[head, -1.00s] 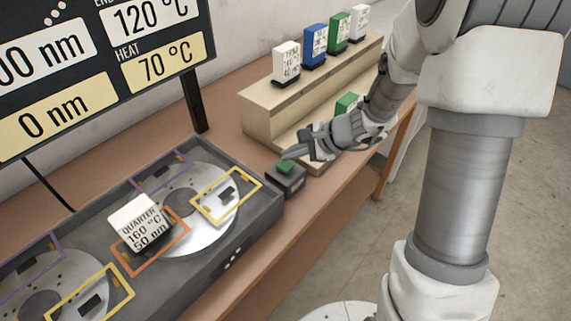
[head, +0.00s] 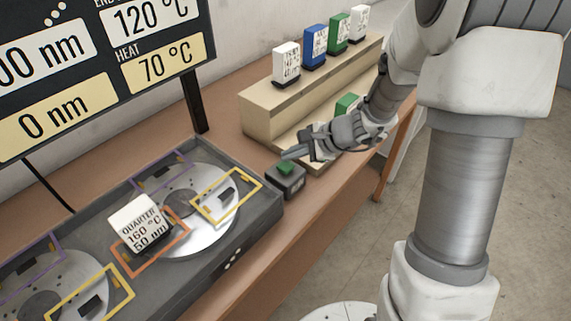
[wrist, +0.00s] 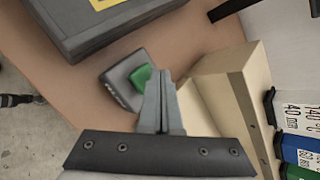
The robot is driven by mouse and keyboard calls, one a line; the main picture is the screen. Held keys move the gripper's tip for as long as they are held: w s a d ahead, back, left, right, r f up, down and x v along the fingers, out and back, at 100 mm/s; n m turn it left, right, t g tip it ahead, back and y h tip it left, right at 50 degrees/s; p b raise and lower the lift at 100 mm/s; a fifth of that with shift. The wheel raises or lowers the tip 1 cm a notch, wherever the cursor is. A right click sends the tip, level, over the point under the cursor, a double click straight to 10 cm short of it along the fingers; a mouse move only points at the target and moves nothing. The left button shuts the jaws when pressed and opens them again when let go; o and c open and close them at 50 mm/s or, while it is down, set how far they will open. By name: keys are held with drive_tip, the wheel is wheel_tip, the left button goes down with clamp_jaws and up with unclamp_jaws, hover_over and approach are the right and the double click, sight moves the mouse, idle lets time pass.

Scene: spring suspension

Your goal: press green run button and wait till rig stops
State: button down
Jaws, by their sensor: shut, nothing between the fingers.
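The green run button (head: 286,168) sits on top of a small dark box (head: 290,183) on the bench, right of the rig. My gripper (head: 288,155) is shut and empty, with its fingertips just above and behind the button; a gap seems to lie between them. In the wrist view the green button (wrist: 141,76) is beside the fingertips (wrist: 158,76), and its dark box (wrist: 118,84) lies to the left. The rig (head: 262,215) is a dark tray with round silver plates and coloured frames. A white block marked QUARTER, 160 °C, 50 nm (head: 140,225) stands on one plate.
A display board (head: 100,75) at the left reads 120 °C, HEAT 70 °C and 0 nm. A stepped wooden stand (head: 265,105) behind my gripper holds white, blue and green blocks. The bench front edge runs below the button box.

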sight(290, 166)
drive_tip(key=shift+f, duration=0.2)
idle(0.5)
drive_tip(key=shift+f+b, duration=0.3)
drive_tip(key=shift+b, duration=0.35)
drive_tip(key=shift+f+b, duration=0.55)
drive_tip(key=shift+b, duration=0.1)
idle(0.4)
drive_tip(key=shift+r, duration=0.2)
drive_tip(key=shift+r+p, duration=0.65)
drive_tip(key=shift+r, duration=0.2)
wheel_tip(290, 166, up, 5)
drive_tip(key=p, duration=0.3)
drive_tip(key=shift+p, duration=0.35)
idle(0.6)
